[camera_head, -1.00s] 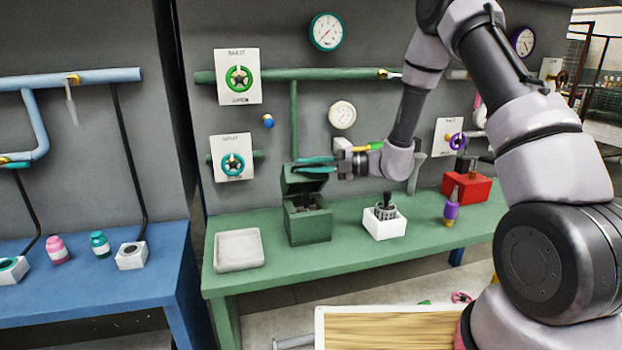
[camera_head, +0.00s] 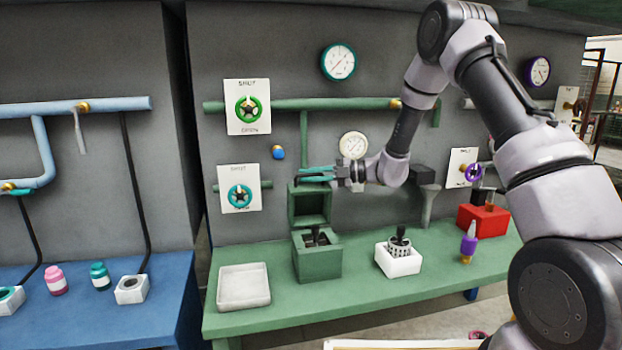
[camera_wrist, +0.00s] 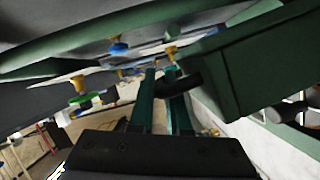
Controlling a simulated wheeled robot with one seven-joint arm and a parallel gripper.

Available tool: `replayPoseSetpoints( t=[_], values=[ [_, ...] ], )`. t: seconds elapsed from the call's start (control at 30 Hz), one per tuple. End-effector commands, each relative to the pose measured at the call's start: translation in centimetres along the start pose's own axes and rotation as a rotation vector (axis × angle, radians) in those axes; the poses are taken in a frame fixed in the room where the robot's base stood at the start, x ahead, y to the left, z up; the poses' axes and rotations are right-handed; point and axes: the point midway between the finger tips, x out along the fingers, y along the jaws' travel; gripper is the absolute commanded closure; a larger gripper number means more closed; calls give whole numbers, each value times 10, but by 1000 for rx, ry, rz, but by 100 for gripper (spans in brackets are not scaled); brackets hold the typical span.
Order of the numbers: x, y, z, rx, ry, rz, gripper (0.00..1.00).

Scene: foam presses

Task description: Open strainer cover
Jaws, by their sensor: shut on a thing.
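The green strainer box (camera_head: 317,262) stands on the green bench with its cover (camera_head: 310,205) swung up to roughly upright at the back edge. A dark part (camera_head: 317,238) shows inside the open box. My gripper (camera_head: 306,174) has teal fingers and is at the top edge of the cover. In the wrist view the fingers (camera_wrist: 165,85) are closed around a black handle (camera_wrist: 181,92) beside the green cover (camera_wrist: 255,65). The exact contact is partly hidden.
On the green bench (camera_head: 350,300) stand a grey tray (camera_head: 244,288), a white holder (camera_head: 398,262) with a basket (camera_head: 400,243), a purple bottle (camera_head: 468,246) and a red box (camera_head: 488,220). Valves, pipes and gauges (camera_head: 339,62) line the wall behind.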

Motion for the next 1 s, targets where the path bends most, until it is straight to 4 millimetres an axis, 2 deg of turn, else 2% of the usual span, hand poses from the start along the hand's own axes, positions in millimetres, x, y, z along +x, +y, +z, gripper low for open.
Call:
replayPoseSetpoints(
  t=[0.47, 0.5, 0.57, 0.87, 1.0],
  values=[
    [3, 1, 0, -2, 5, -1, 100],
    [3, 1, 0, -2, 5, -1, 78],
    [3, 0, 0, -1, 5, -1, 55],
    [2, 0, 1, 0, 2, 0, 55],
    [-7, 0, 2, 0, 0, 0, 55]
  ],
)
